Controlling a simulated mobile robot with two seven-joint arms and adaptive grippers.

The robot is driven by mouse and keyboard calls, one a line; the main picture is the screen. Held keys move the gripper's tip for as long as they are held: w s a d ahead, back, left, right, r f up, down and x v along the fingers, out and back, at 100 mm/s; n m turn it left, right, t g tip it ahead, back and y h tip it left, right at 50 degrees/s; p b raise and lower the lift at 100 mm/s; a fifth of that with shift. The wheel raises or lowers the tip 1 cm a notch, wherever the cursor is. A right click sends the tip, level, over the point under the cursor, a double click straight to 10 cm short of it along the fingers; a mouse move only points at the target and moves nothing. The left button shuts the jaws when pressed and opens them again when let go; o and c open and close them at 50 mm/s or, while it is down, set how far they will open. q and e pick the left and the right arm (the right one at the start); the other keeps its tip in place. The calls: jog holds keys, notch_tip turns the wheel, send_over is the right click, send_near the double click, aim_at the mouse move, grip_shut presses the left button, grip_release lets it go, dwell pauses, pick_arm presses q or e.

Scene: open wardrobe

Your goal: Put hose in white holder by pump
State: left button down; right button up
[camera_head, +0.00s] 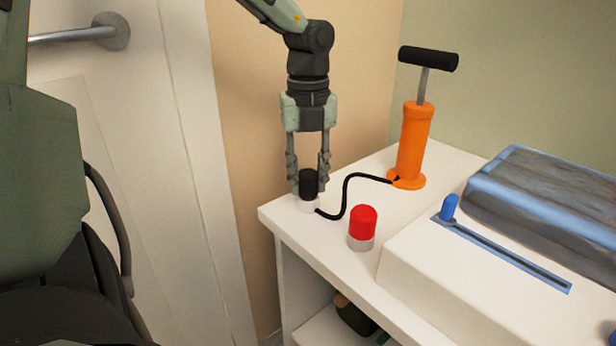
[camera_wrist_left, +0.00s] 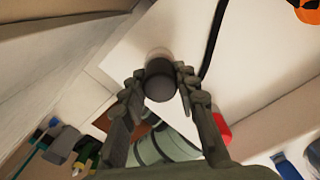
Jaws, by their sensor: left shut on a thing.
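An orange pump (camera_head: 412,145) with a black T-handle stands upright at the back of the white surface. A black hose (camera_head: 347,190) curves from its base toward my left gripper (camera_head: 308,184). The left gripper points down and is shut on the black cylindrical hose end (camera_head: 308,181), which also shows between the fingers in the left wrist view (camera_wrist_left: 160,84). The white holder (camera_head: 308,203) is directly under the black piece. I cannot tell whether the piece is seated in it or just above it. My right gripper is not in view.
A red-topped cylinder with a pale base (camera_head: 362,228) stands right of the gripper. A raised white block with a blue slider (camera_head: 449,207) and a blue-grey slab (camera_head: 545,200) fill the right. The white surface's left edge (camera_head: 272,222) is close to the gripper.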

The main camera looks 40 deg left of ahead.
aim_at(308, 173)
pick_arm(q)
jog(key=shift+f, duration=0.15)
jog(key=c, duration=1.1)
grip_release()
jog(key=shift+o, duration=0.2)
notch_tip(308, 173, up, 12)
jog(key=shift+s, duration=0.1)
